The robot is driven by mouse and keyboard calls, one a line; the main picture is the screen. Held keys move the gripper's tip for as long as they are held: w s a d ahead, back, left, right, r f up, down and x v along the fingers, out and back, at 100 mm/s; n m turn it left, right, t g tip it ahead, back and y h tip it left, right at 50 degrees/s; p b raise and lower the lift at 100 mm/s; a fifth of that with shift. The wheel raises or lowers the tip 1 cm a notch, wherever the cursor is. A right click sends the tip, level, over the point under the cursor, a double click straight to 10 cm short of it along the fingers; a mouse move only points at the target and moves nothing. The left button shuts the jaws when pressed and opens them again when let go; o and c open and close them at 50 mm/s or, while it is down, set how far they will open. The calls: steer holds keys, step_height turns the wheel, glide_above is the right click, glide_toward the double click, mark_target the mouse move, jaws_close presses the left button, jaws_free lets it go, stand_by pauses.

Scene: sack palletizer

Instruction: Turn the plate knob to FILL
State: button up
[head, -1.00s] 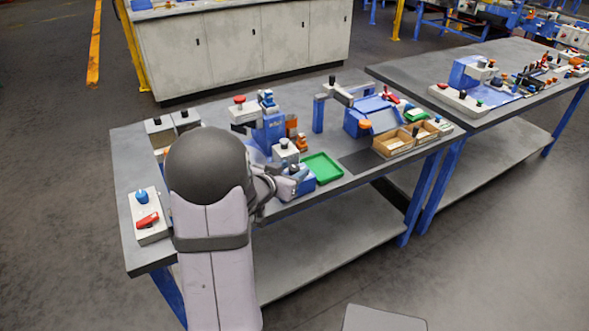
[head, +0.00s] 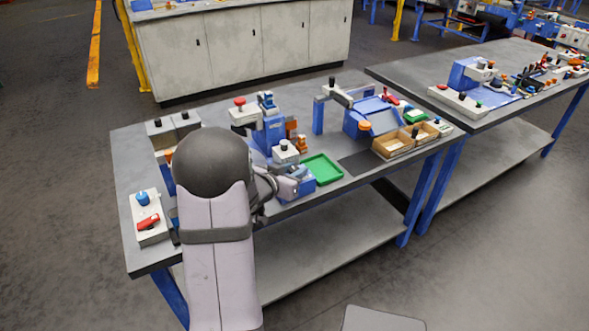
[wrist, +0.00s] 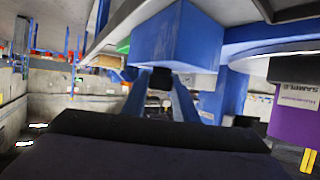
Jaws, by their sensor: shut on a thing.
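My gripper (head: 294,187) is at the front of a blue block (head: 306,187) near the table's front edge, left of the green tray. In the wrist view, my two fingers (wrist: 160,98) point away from the camera toward a small dark part (wrist: 161,78) and are shut on it. This part sits by the large blue block (wrist: 168,45) and appears to be the plate knob. Its pointer and any FILL mark are too small or hidden to read. A white box with a black knob (head: 284,143) stands just behind the blue block.
A green tray (head: 322,169) lies right of the block. A blue machine with a red-knobbed white box (head: 241,115) stands behind. A white panel with blue and red controls (head: 149,222) is at the left. Wooden bins (head: 393,143) are to the right.

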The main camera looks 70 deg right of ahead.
mark_target(295, 169)
steer(key=shift+w+r+m+g+y+p, duration=0.2)
steer(key=shift+m+g+p, duration=0.55)
steer(key=shift+p, duration=0.65)
steer(key=shift+s+r+m+g+y+p, duration=0.1)
steer(key=shift+m+g+y+p, duration=0.2)
steer(key=shift+m+g+p, duration=0.75)
steer(key=shift+f+m+g+y+p, duration=0.25)
steer(key=shift+m+g+y+p, duration=0.75)
steer(key=shift+p, duration=0.65)
steer(key=o, duration=1.1)
steer(key=shift+c, duration=0.2)
steer(key=shift+r, duration=0.1)
step_height(295, 169, up, 10)
steer(key=shift+f+b, duration=0.1)
steer(key=shift+b, duration=0.35)
